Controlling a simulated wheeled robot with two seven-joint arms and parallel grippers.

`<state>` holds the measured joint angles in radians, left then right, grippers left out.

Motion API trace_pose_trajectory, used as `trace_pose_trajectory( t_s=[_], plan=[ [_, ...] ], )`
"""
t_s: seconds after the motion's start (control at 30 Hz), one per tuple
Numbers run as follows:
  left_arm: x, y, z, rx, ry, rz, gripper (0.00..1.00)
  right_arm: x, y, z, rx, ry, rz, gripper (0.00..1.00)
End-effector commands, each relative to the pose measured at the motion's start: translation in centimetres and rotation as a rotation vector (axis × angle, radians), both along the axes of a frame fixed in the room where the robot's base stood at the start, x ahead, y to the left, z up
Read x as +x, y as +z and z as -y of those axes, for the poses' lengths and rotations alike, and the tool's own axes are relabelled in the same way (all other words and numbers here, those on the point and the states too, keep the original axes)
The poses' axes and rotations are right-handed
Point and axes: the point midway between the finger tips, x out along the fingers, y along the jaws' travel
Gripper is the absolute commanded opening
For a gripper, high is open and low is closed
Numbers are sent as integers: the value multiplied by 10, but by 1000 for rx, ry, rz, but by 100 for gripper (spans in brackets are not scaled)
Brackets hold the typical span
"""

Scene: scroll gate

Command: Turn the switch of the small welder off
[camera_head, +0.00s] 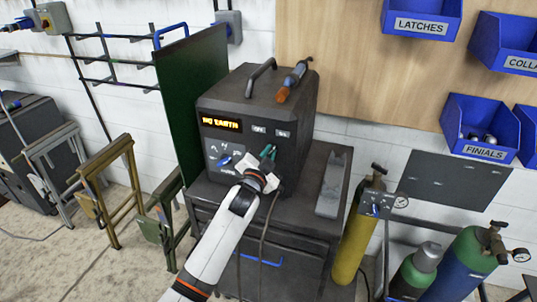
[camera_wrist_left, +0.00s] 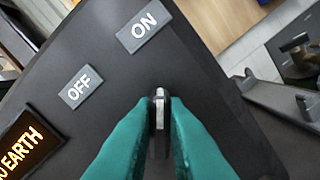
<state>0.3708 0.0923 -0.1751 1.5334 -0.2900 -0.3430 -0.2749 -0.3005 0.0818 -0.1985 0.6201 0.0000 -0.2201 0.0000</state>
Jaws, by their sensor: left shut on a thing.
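The welder (camera_head: 240,105) is a dark grey box with a top handle, standing on a dark cabinet. Its orange display (camera_head: 220,123) reads "NO EARTH". The OFF label (camera_wrist_left: 80,86) and the ON label (camera_wrist_left: 143,26) show on its front panel in the left wrist view. My left gripper (camera_head: 268,152) is at the front panel, just below these labels. Its teal fingers are shut on the switch (camera_wrist_left: 159,108), a small dark lever with a pale metal face. The fingers hide the lower part of the switch. My right gripper is not in view.
A blue knob (camera_head: 225,160) sits on the panel left of my gripper. An orange-tipped torch (camera_head: 291,84) lies on the welder. A green screen (camera_head: 190,100) stands left of it. A yellow gas cylinder (camera_head: 353,235) stands right of the cabinet (camera_head: 300,255). A cable hangs beside my wrist.

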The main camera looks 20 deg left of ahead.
Motion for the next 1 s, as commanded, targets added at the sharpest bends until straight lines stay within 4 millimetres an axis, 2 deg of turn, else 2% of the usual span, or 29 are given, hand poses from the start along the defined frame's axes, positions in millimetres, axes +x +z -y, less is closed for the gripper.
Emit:
trace_pose_trajectory(
  t_s=[0.27, 0.47, 1.0],
  plan=[
    [0, 0, 0, -39, 1, -2, 0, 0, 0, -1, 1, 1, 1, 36],
    [0, 1, -1, -148, 0, -5, 0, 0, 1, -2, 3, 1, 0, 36],
    [0, 3, -4, -645, 1, -23, 0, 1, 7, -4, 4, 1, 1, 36]
  ],
)
